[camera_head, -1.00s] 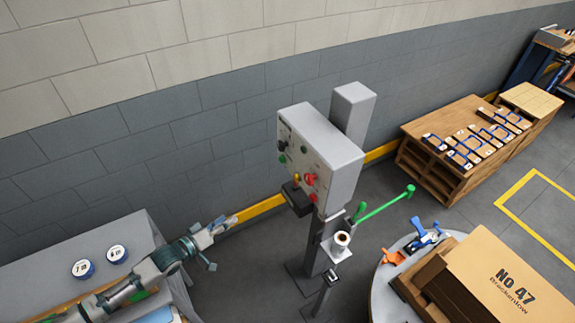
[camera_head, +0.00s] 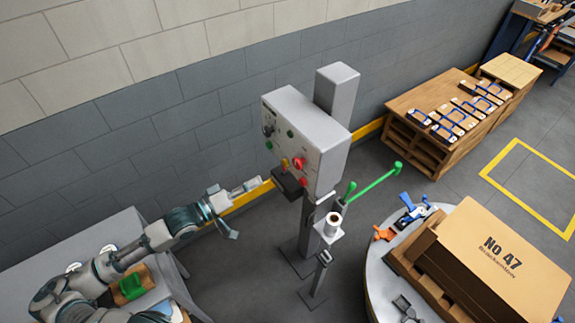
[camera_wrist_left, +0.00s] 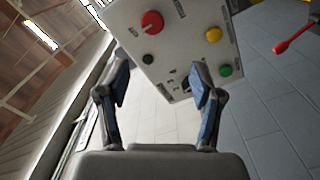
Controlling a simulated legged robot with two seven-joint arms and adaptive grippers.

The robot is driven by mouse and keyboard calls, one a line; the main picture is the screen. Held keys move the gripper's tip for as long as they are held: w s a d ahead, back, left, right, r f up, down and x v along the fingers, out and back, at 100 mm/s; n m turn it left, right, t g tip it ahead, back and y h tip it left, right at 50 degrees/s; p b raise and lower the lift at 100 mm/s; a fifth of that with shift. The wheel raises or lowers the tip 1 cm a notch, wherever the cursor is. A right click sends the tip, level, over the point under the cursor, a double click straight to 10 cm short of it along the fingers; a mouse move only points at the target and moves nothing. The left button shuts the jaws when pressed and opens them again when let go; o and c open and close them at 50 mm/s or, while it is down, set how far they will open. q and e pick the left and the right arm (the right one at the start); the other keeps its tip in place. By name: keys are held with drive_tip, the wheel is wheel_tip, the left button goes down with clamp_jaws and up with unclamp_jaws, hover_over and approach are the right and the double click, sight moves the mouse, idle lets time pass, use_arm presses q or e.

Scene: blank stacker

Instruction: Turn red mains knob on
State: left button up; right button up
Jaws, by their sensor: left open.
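The grey control box stands on a post near the wall in the head view, its pale front panel (camera_head: 283,145) facing left. Two red controls show on it, an upper one (camera_head: 299,163) and a lower one (camera_head: 303,183). In the left wrist view a round red knob (camera_wrist_left: 152,22) with a pointer mark sits on the panel; which head-view control it is, I cannot tell. My left gripper (camera_head: 247,208) is open and empty, left of the box and apart from it. In the wrist view its fingers (camera_wrist_left: 160,66) are spread, with the panel beyond them. My right gripper is not visible.
Yellow (camera_wrist_left: 213,34) and green (camera_wrist_left: 225,71) controls sit near the red knob. A black box (camera_head: 287,186) juts below the panel. A green lever (camera_head: 372,190) sticks out right of the post. A round table (camera_head: 372,285) with a carton stands right; a grey bench (camera_head: 120,228) is left.

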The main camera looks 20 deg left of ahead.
use_arm(q)
approach(296, 165)
drive_tip(key=x, duration=0.5)
drive_tip(key=shift+s+d+r+p, duration=0.1)
drive_tip(key=shift+s+d+p, duration=0.1)
drive_tip(key=shift+d+p, duration=0.15)
drive_tip(key=w, duration=0.1)
drive_tip(key=w+d, duration=0.1)
drive_tip(key=w, duration=0.1)
drive_tip(key=shift+w+d+f+p, duration=0.1)
drive_tip(key=shift+w+f+p, duration=0.1)
drive_tip(key=shift+p, duration=0.1)
drive_tip(key=shift+w, duration=0.2)
drive_tip(key=shift+w+f, duration=0.1)
drive_tip(key=shift+w, duration=0.05)
drive_tip(key=shift+d, duration=0.6)
drive_tip(key=c, duration=1.2)
drive_tip(key=shift+o, duration=0.3)
drive_tip(key=shift+w+a, duration=0.1)
drive_tip(key=shift+a, duration=0.05)
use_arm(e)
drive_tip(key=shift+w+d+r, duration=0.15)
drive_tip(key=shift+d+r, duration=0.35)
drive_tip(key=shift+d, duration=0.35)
